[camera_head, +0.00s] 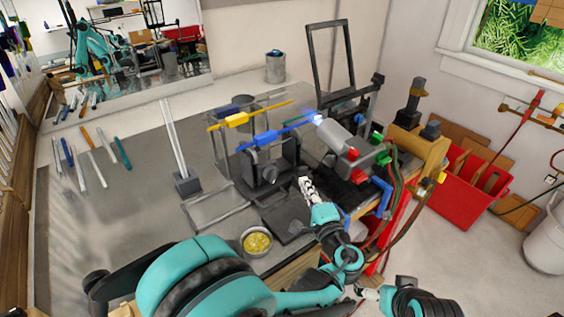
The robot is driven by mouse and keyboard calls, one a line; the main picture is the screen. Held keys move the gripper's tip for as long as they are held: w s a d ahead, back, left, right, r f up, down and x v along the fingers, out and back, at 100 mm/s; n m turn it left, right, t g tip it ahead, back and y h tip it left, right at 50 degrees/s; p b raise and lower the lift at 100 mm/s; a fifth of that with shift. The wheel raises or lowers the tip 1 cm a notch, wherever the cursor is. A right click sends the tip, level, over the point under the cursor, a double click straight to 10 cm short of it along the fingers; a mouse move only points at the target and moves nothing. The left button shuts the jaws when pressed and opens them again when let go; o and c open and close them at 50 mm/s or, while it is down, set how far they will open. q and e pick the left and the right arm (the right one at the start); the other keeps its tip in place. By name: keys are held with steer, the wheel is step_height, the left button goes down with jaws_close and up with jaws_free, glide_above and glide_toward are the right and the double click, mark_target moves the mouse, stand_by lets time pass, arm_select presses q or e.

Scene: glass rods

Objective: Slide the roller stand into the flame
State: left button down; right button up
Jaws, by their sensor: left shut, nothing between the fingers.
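The roller stand (262,176) is a dark block with upright side pieces, on the bench left of the torch. A blue rod (265,138) lies across or just above its top, right end near the flame; contact is unclear. The blue flame (312,117) glows at the tip of the silver torch (337,134). My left gripper (304,183) is shut and empty, just right of the stand; whether it touches the stand is unclear. My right gripper (368,292) is low by the bench's front; its fingers are too small to read.
A yellow rod (236,120) rests on a wire rack behind the stand. A bowl of yellow pieces (257,242) and a dark flat plate (289,218) lie in front. Hoses (399,202) hang at the right bench edge near a red bin (468,190).

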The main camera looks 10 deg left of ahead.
arm_select(q)
steer(key=shift+w+a, duration=0.15)
steer(key=shift+w, duration=0.25)
steer(key=shift+w+a, duration=0.2)
steer(key=shift+w, duration=0.1)
steer(key=w+a+b, duration=0.1)
steer(key=w+a, duration=0.1)
steer(key=a, duration=0.1)
steer(key=w+a+b, duration=0.1)
steer(key=w+a, duration=0.1)
steer(key=a, duration=0.1)
steer(key=shift+w, duration=0.4)
steer(key=shift+s+a, duration=0.15)
steer(key=shift+a, duration=0.05)
